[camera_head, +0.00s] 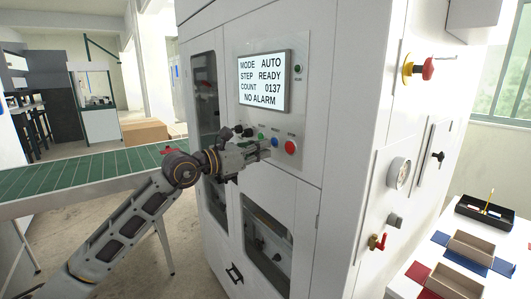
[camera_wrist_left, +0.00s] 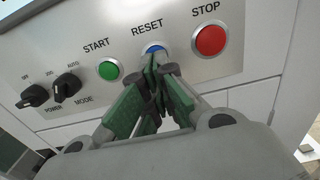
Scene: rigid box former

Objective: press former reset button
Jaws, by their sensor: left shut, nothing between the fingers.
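The blue reset button (camera_wrist_left: 153,48) sits on the metal control panel between the green start button (camera_wrist_left: 108,70) and the red stop button (camera_wrist_left: 210,40). My left gripper (camera_wrist_left: 155,68) is shut and empty, its fingertips right at the lower edge of the blue button and covering part of it. I cannot tell whether they touch it. In the head view the left gripper (camera_head: 262,152) is at the panel below the screen, with the blue button (camera_head: 275,142) just above it and the red stop button (camera_head: 291,147) to its right. My right gripper is not in view.
The screen (camera_head: 264,81) reads mode AUTO, step READY, count 0137, NO ALARM. Two black selector knobs (camera_wrist_left: 50,91) are left of the start button. A green conveyor (camera_head: 90,172) runs left of the machine. A white table with trays (camera_head: 470,245) stands at the right.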

